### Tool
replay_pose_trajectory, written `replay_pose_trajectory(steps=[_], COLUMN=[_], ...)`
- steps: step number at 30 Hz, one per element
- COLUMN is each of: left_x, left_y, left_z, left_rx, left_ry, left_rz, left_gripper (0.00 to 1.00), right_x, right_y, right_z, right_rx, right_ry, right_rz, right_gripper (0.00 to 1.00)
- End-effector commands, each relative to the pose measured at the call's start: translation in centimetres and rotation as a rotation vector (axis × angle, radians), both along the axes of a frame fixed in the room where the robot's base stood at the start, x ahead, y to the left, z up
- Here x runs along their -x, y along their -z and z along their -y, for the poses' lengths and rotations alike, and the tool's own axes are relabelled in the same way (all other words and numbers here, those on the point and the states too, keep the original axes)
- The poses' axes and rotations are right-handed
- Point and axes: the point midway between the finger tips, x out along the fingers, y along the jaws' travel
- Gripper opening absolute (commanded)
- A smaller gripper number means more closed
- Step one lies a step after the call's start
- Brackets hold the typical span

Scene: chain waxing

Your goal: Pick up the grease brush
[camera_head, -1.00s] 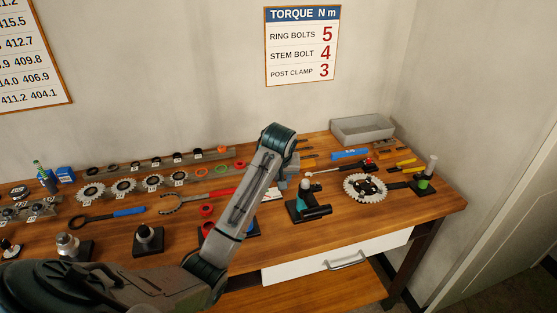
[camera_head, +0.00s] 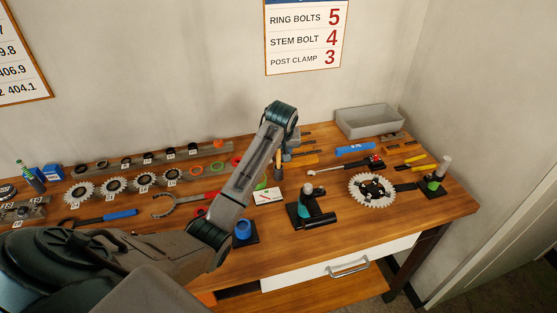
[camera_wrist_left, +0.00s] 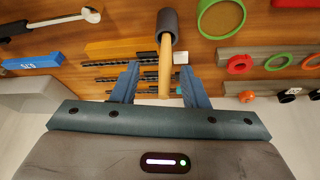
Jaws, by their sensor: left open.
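The grease brush appears to be the wooden-handled piece (camera_wrist_left: 165,78) in the left wrist view, its handle rising from a dark cylindrical holder (camera_wrist_left: 167,28). The bristles are hidden. My left gripper (camera_wrist_left: 159,76) is open, with one blue finger on each side of the handle. The handle lies between the fingers in the picture; I cannot tell whether they touch it. My right gripper is not in view.
A grey tray (camera_head: 370,122) stands at the back right. A chainring (camera_head: 371,190) and a black stand with a green part (camera_head: 311,204) are to the right. Rings and sprockets line the back left. A ring-bearing rail (camera_wrist_left: 270,62) shows in the left wrist view.

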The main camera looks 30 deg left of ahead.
Motion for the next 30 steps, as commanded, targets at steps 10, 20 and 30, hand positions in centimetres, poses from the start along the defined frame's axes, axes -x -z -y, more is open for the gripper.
replay_pose_trajectory(steps=[10,20,30], left_x=[-0.7,-1.1,-1.1], left_y=[3.6,4.9,4.8], left_z=[-1.3,-1.6,-1.6], left_rx=[0.001,0.0,0.0], left_ry=[0.0,0.0,0.0], left_rz=[-0.003,0.0,0.0], left_gripper=[0.4,0.4,0.0], right_x=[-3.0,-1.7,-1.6], right_y=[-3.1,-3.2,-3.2], right_z=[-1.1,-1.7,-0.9], right_rx=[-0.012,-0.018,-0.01], right_ry=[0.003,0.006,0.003], right_rz=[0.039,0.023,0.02], right_gripper=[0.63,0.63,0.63])
